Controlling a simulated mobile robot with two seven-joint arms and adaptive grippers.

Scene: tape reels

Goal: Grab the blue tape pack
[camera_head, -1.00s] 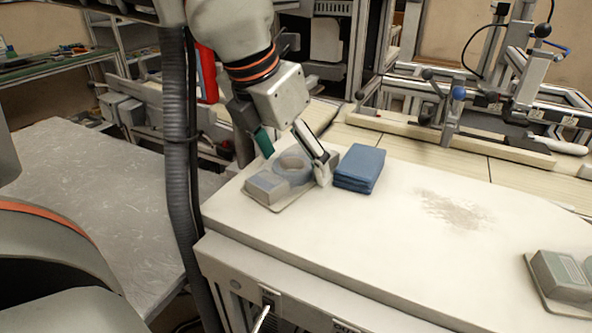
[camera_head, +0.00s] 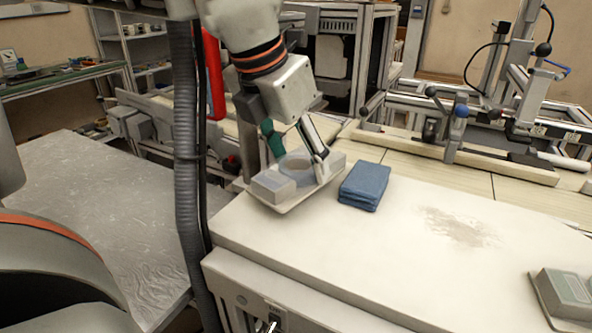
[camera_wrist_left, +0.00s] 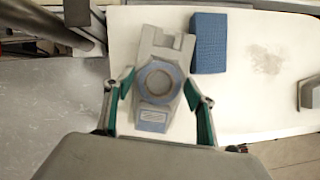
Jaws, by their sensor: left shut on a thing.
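The blue tape pack (camera_head: 272,186) is a pale tray with a bluish tape ring and a small grey-blue box. In the head view it is near the left end of the white table, seemingly slightly above the top. My left gripper (camera_head: 296,160) reaches down from above, shut on the pack with its fingers on opposite sides of the ring. In the left wrist view the pack (camera_wrist_left: 152,45) sits between the green-padded fingers of my left gripper (camera_wrist_left: 158,88), its ring and a small label facing up. My right gripper is not in view.
A folded blue cloth (camera_head: 364,184) lies on the white table (camera_head: 400,250) just right of the pack. Another grey pack (camera_head: 565,292) is at the table's right edge. Fixtures with levers (camera_head: 460,110) stand behind. The table's middle is clear apart from a stain.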

